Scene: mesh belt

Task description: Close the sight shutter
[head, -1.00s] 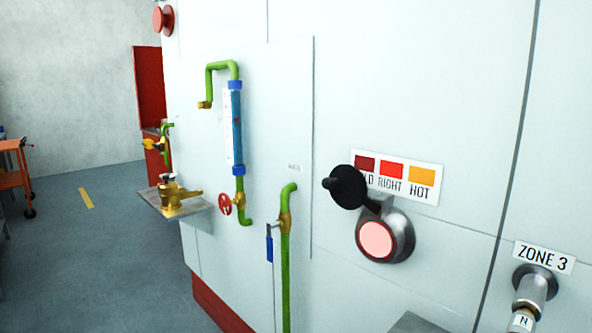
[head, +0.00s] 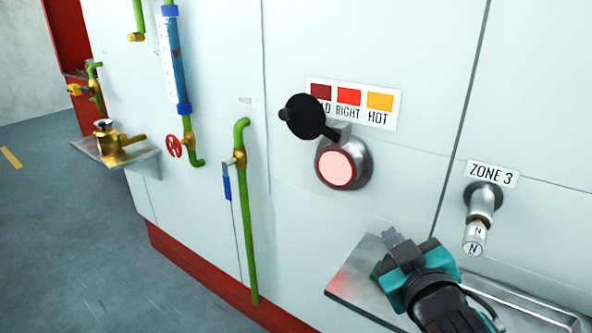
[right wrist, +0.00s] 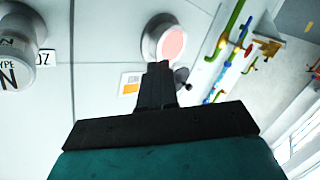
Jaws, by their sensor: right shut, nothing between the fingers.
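The sight shutter (head: 309,117) is a black round disc with a small knob, on a short arm. It is swung up and to the left of the sight glass, partly covering the colour label. The round sight glass (head: 337,169) glows pink inside a metal ring and is uncovered. In the right wrist view the glass (right wrist: 172,45) shows just beyond my fingertips, and the dark shutter (right wrist: 183,76) is partly hidden behind the fingers. My right gripper (head: 394,240) is shut and empty, below and to the right of the glass, apart from it. My left gripper is not in view.
A metal shelf (head: 352,283) juts from the wall under my right gripper. A ZONE 3 fitting (head: 482,204) sticks out at the right. Green pipes with a blue-handled valve (head: 240,158) stand at the left.

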